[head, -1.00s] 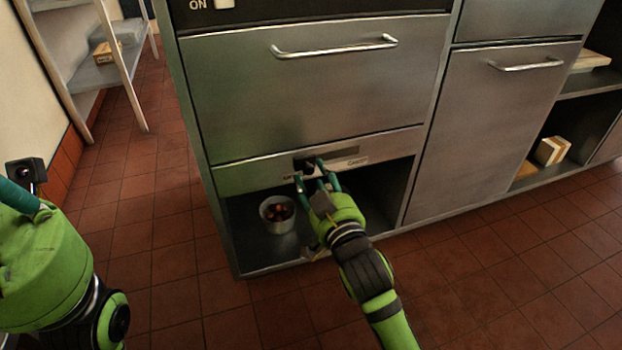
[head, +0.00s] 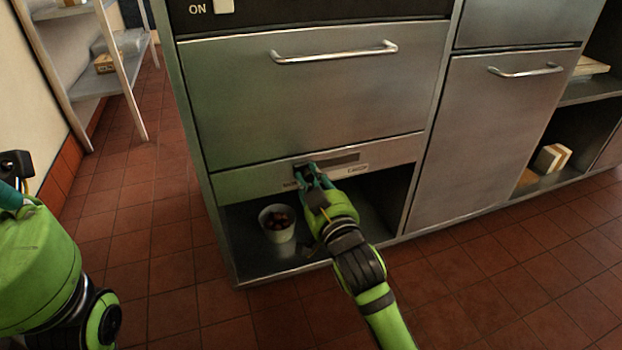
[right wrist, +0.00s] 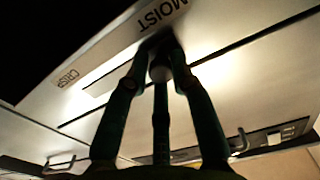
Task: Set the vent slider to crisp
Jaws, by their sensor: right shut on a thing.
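The vent slider is on the steel strip (head: 240,184) below the large drawer front, with a dark slot (head: 338,160) running to the right. In the right wrist view its round grey knob (right wrist: 160,72) sits at the MOIST label (right wrist: 162,14). The CRISP label (right wrist: 68,78) is at the slot's other end, on the right in the head view (head: 357,168). My right gripper (head: 306,174) is shut on the knob, its fingers around it, also seen in the right wrist view (right wrist: 158,62). The fingers partly hide the knob.
An open bay below the strip holds a white cup (head: 277,222) with dark contents, close under my right gripper. The drawer handle (head: 335,52) juts out above. A cabinet door (head: 490,140) stands to the right. The tiled floor in front is clear.

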